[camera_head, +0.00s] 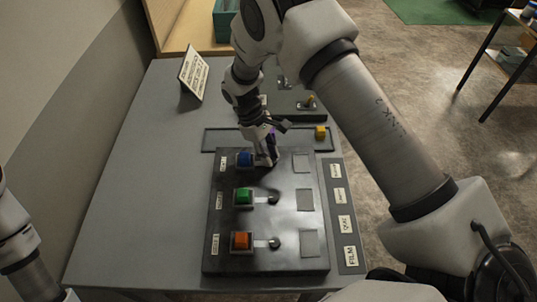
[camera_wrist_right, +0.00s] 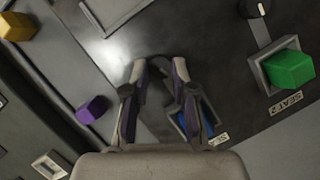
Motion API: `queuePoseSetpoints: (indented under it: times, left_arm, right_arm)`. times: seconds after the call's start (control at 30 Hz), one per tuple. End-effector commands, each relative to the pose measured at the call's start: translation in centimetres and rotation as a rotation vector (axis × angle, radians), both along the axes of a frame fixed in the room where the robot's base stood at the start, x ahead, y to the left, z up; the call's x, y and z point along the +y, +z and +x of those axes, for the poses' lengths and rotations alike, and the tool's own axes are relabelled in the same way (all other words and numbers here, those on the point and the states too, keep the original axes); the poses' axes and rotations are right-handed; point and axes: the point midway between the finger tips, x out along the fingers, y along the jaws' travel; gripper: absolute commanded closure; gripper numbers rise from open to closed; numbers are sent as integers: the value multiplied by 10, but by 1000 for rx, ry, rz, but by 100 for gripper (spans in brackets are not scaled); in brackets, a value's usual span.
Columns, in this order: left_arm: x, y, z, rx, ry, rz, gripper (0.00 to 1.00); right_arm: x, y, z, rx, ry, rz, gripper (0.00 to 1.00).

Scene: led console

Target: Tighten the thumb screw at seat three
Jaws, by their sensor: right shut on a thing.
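The dark console (camera_head: 290,262) has three seats in a column: blue block at the far seat (camera_head: 244,159), green block in the middle (camera_head: 244,196), orange block nearest (camera_head: 241,240). My right gripper (camera_head: 268,161) points down just right of the blue block. Its two fingers (camera_wrist_right: 160,70) are shut on the thumb screw of that far seat, which they mostly hide. In the right wrist view the blue block (camera_wrist_right: 193,122) is partly behind a finger, and the green block (camera_wrist_right: 289,69) is clear. The middle seat's screw (camera_head: 274,199) and the nearest seat's screw (camera_head: 275,241) are free. My left gripper is out of view.
A yellow block (camera_head: 320,132) and a purple block (camera_wrist_right: 92,110) sit in the tray behind the console. A printed sign (camera_head: 193,72) stands at the back left. A label strip (camera_head: 341,192) runs along the console's right side. The table's left part is clear.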

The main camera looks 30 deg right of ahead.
Motion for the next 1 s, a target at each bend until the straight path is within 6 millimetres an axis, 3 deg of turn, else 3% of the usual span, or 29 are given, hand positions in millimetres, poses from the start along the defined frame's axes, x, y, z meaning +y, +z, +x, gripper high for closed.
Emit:
queuePoseSetpoints:
  times: [0.4, 0.93, 0.97, 1.0]
  left_arm:
    - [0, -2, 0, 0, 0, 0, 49]
    - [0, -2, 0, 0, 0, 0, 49]
    - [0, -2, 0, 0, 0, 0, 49]
    - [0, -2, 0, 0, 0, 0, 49]
  right_arm:
    - [-2, 2, 2, -4, -211, -1, 100]
    - [-2, 3, 3, -4, -239, -1, 100]
    - [-2, 3, 3, -4, -239, -1, 71]
    - [-2, 3, 3, -4, -239, -1, 57]
